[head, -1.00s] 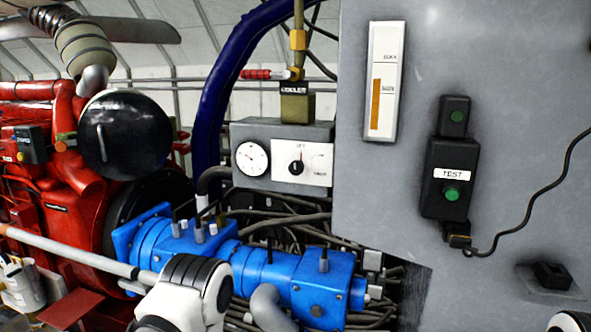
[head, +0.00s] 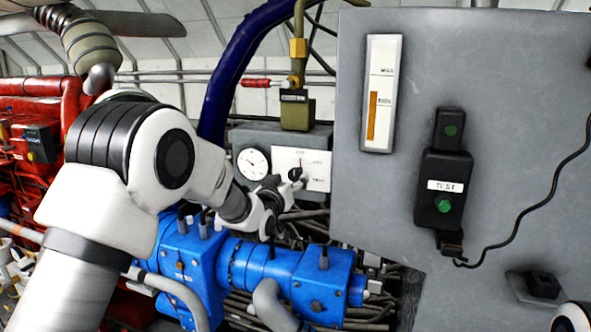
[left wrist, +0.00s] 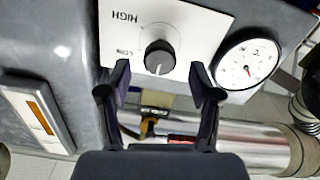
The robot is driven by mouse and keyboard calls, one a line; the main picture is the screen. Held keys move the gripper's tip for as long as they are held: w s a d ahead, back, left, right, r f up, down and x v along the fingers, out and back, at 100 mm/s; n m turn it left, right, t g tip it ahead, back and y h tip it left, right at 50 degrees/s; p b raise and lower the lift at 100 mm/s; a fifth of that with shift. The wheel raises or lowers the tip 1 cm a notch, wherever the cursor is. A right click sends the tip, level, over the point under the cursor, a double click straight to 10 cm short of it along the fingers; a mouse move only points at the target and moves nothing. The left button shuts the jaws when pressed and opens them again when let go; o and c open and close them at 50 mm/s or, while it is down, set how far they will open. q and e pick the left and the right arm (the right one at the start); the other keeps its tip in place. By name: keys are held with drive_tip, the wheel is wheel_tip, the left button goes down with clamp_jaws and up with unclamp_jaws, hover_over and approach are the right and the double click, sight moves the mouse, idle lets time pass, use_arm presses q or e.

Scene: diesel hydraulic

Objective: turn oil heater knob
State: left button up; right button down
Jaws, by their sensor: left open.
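The oil heater knob (head: 295,174) is a small dark round knob on a white plate, set in a grey box. In the left wrist view the knob (left wrist: 158,57) shows a white pointer line, and the plate (left wrist: 130,28) appears upside down with HIGH and LOW markings. My left gripper (head: 287,188) is close to the knob, just in front of and below it. In the left wrist view its two fingers (left wrist: 161,82) are spread apart, with the knob just beyond the gap between their tips. Nothing is held. My right gripper is not in view.
A round white gauge (head: 252,163) sits left of the plate on the same box. A blue pump (head: 262,265) and cables lie below. A large grey cabinet (head: 480,60) with a black TEST switch box (head: 443,190) stands to the right.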

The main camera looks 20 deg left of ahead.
sight(294, 176)
use_arm(q)
drive_tip(key=w+p, duration=0.1)
drive_tip(key=w, duration=0.3)
drive_tip(key=shift+w+d, duration=0.1)
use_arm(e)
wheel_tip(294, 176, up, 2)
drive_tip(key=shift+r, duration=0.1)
use_arm(q)
drive_tip(key=c, duration=1.2)
drive_tip(key=shift+o, duration=0.2)
